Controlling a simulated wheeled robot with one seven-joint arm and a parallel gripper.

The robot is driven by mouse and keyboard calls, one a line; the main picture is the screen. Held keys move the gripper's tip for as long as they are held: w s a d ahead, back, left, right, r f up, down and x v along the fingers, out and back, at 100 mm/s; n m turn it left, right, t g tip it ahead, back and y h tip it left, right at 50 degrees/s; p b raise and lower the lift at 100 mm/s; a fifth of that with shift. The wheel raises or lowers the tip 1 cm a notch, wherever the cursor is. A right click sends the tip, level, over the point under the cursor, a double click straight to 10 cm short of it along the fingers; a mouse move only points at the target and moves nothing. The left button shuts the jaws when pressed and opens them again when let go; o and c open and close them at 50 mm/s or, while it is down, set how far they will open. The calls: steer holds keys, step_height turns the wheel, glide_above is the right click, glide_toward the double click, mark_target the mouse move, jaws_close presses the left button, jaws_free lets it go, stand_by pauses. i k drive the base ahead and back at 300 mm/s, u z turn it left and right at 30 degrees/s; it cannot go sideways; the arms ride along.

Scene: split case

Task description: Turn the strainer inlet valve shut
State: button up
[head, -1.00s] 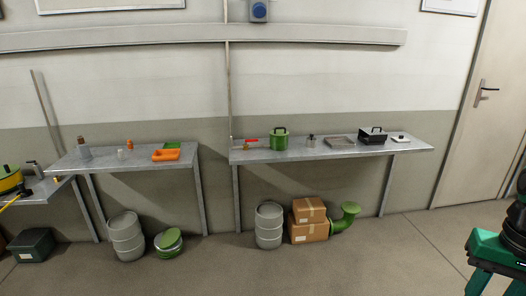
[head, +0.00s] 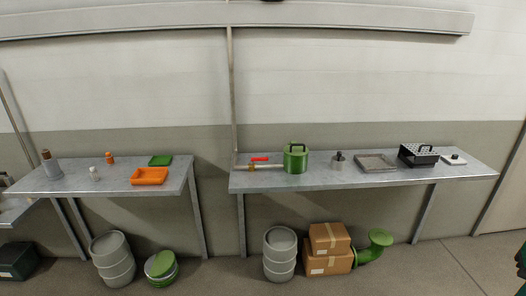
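On the right bench, a small valve with a red lever handle (head: 260,159) sits on a pipe at the left end. The lever lies roughly level, along the pipe. The pipe runs to a green lidded pot-shaped body (head: 295,158) with a dark handle on top, which looks like the strainer. My gripper is not in view, and nothing touches the valve.
The right bench (head: 340,179) also holds a small grey pot (head: 338,161), a grey tray (head: 376,163) and a black perforated box (head: 418,155). Below stand a grey drum (head: 280,254), cardboard boxes (head: 328,250) and a green pipe elbow (head: 376,246). The floor in front looks clear.

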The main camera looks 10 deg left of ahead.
mark_target(253, 159)
steer(key=u, duration=0.2)
steer(key=i, duration=1.15)
steer(key=u, duration=0.45)
steer(key=i, duration=0.85)
steer(key=u, duration=0.2)
steer(key=k, duration=0.5)
steer(key=z, duration=0.65)
steer(key=i, duration=0.4)
steer(key=u, duration=0.25)
